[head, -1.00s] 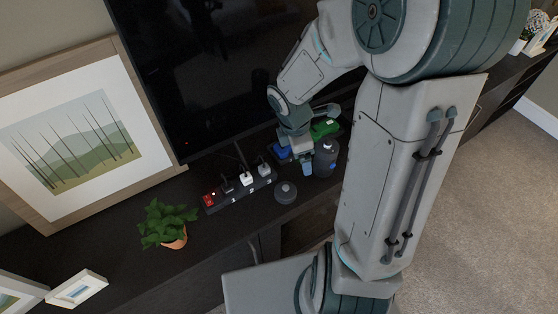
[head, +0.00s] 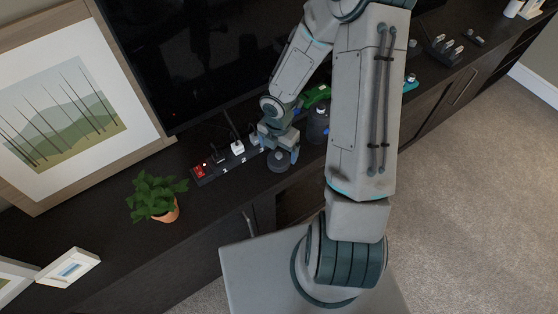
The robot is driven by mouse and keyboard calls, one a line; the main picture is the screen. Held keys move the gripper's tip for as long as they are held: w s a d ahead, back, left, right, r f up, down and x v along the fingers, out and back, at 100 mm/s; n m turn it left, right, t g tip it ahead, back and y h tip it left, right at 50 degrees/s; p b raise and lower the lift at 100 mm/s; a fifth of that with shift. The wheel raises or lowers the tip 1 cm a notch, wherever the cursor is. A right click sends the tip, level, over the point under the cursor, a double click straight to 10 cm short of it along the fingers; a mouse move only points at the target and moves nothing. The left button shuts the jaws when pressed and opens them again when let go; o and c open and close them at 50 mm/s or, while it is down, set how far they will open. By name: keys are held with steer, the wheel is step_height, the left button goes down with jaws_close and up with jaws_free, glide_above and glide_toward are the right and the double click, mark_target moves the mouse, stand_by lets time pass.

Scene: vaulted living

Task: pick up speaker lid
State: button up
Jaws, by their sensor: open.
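The speaker lid is a small dark grey round disc (head: 278,162) with a raised middle. It lies flat on the dark console near its front edge in the head view. My gripper (head: 282,154) points down at the lid, with its jaws open. One finger shows right at the lid's upper right side. Whether the fingers touch the lid, I cannot tell. The dark cylindrical speaker body (head: 317,124) stands upright to the right of the lid, partly beside my arm.
A power strip (head: 228,162) with a red switch and plugs lies just left of the lid. A potted plant (head: 156,196) and a small frame (head: 68,268) stand further left. A green object (head: 316,95) is behind the speaker. The television (head: 190,60) stands at the back.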

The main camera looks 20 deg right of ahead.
mark_target(278, 156)
step_height(278, 156, down, 6)
steer(key=shift+r+b, duration=0.15)
steer(key=shift+b, duration=0.5)
steer(key=shift+w, duration=0.1)
steer(key=c, duration=0.9)
